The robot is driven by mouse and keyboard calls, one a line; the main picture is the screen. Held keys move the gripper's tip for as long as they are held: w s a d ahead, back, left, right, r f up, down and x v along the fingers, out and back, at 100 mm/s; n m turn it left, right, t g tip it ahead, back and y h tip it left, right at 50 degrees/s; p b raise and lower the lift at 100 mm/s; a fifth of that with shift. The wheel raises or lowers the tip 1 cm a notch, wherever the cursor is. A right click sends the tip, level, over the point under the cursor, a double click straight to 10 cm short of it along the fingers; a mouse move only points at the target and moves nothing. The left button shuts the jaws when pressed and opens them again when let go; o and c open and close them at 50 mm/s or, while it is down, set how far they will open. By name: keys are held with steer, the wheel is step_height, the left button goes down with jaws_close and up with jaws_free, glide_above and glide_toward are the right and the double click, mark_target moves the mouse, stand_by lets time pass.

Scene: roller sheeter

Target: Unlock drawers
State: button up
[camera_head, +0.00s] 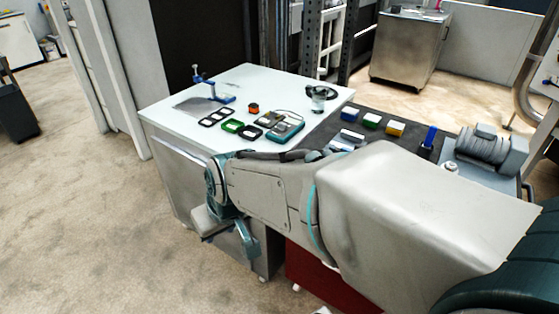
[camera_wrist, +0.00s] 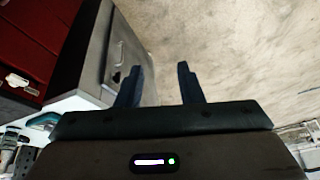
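My gripper (camera_wrist: 158,84) is open in the wrist view, with two dark fingers apart and nothing visible between them. A grey drawer cabinet (camera_wrist: 103,22) fills the left of that view, with a pale handle (camera_wrist: 121,54) and a small dark spot (camera_wrist: 116,77), perhaps the lock, on its front. The left finger overlaps the edge of this front; contact cannot be told. In the head view the grey cabinet (camera_head: 175,175) stands under the white tabletop, and my gripper hangs in front of it. A red cabinet (camera_head: 318,279) stands to its right, partly hidden by my arm.
The white tabletop (camera_head: 170,115) bears a blue clamp-like tool (camera_head: 222,98), a green frame (camera_head: 232,126), a teal device (camera_head: 285,128) and a glass (camera_head: 318,99). A grey motor-like machine (camera_head: 485,148) stands at the right. Carpeted floor (camera_head: 80,210) is clear at the left.

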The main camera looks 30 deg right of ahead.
steer(key=w+d+f+t+h+b, duration=0.1)
steer(key=w+d+f+t+h, duration=0.15)
steer(key=w+f, duration=0.45)
steer(key=w+d+f+t+h+b, duration=0.2)
steer(key=w+d+f, duration=0.25)
steer(key=w, duration=0.35)
steer(key=s+d+f+n+g+h+b, duration=0.1)
steer(key=s+d+f+n+h, duration=0.15)
steer(key=d+h, duration=0.4)
steer(key=s+d+f+n+g+h+b, duration=0.1)
steer(key=s+d+h, duration=0.3)
steer(key=d+h, duration=0.25)
steer(key=x, duration=1.3)
steer(key=shift+w+r+p, duration=0.3)
steer(key=shift+w+p, duration=0.1)
steer(key=c, duration=0.7)
